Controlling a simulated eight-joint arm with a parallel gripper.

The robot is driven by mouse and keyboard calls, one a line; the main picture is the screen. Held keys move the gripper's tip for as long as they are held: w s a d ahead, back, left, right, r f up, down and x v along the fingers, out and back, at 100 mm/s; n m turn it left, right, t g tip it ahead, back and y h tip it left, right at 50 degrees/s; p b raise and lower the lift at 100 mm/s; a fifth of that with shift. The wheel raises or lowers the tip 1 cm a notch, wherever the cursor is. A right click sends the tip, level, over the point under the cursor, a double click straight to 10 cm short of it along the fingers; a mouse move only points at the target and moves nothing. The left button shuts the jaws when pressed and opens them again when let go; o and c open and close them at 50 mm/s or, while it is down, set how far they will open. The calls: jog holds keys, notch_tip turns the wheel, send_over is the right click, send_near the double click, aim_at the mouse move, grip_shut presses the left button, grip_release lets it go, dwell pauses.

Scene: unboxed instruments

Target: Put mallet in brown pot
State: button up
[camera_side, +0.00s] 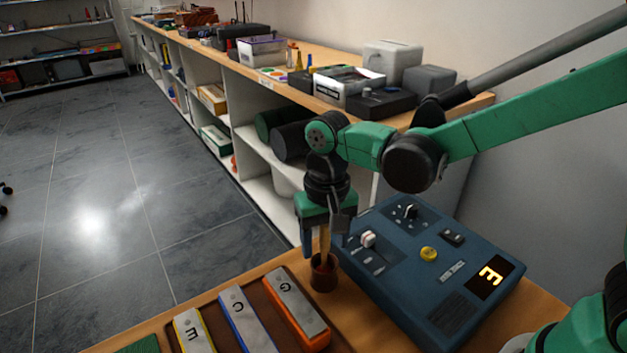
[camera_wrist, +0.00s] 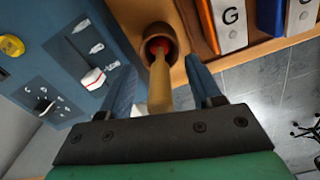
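The brown pot (camera_side: 324,283) stands on the wooden table, between the chime bars and the blue box. The mallet (camera_side: 325,243) is upright in it, with its light wooden handle sticking up. In the wrist view its red head (camera_wrist: 157,45) shows inside the pot's mouth, and the handle (camera_wrist: 160,88) points back toward my gripper. My gripper (camera_side: 324,236) is right above the pot with its blue fingers on either side of the handle. In the wrist view there are gaps between the fingers and the handle, so the gripper is open.
A blue control box (camera_side: 430,262) with knobs and a lit display stands close on the right. A brown tray with chime bars marked E, C and G (camera_side: 296,309) lies at front left. A shelf unit (camera_side: 262,165) with boxes on top runs behind.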

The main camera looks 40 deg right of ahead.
notch_tip(320, 180, up, 5)
jog(key=shift+r, duration=0.1)
jog(key=shift+d+r, duration=0.15)
jog(key=shift+r, duration=0.15)
jog(key=s+d+n+t, duration=0.3)
jog(key=s+d+t, duration=0.2)
jog(key=d, duration=0.5)
jog(key=shift+s+r+t, duration=0.15)
jog(key=shift+r+t, duration=0.3)
jog(key=shift+t, duration=0.65)
